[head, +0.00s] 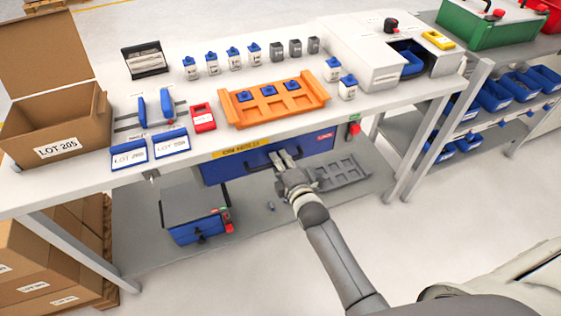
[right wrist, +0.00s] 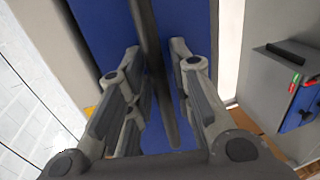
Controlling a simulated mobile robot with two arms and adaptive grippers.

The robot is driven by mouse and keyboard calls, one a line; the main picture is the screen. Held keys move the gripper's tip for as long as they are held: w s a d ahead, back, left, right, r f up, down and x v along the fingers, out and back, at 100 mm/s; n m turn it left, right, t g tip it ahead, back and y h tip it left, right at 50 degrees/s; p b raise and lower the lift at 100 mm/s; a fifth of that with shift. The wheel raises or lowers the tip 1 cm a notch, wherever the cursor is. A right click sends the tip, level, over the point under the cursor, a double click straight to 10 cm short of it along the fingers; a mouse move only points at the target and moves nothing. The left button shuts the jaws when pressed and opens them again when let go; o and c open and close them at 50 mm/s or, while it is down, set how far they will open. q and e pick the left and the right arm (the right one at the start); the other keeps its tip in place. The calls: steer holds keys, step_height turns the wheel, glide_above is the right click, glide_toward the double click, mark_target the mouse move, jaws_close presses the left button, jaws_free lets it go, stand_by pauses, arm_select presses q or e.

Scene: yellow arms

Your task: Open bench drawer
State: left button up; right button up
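The bench drawer (head: 232,168) has a blue front under the white workbench top and looks closed in the head view. Its blue front also fills the middle of the right wrist view (right wrist: 98,25). A dark bar handle (right wrist: 152,45) crosses that front. My right gripper (head: 284,158) is at the drawer front. In the right wrist view its fingers (right wrist: 156,62) stand apart on either side of the handle, with blue showing between them and the bar. The handle is mostly hidden by the gripper in the head view. My left gripper is not in view.
The workbench (head: 330,115) carries an orange tray (head: 236,113), small bottles and a cardboard box (head: 60,128). A blue and grey case (head: 196,215) and a grey tray (head: 342,173) lie on the lower shelf. The floor in front is clear.

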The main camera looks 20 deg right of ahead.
jaws_close()
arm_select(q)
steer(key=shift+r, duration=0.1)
arm_select(e)
steer(key=shift+s, duration=0.1)
arm_select(q)
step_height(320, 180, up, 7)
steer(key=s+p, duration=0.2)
steer(key=p, duration=0.5)
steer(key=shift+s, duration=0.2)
arm_select(e)
steer(key=f+v, duration=0.2)
steer(key=v, duration=1)
steer(key=s+a+f+v, duration=0.1)
steer(key=f+v, duration=0.2)
steer(key=v, duration=0.9)
steer(key=shift+s+d, duration=0.25)
steer(key=shift+d, duration=0.2)
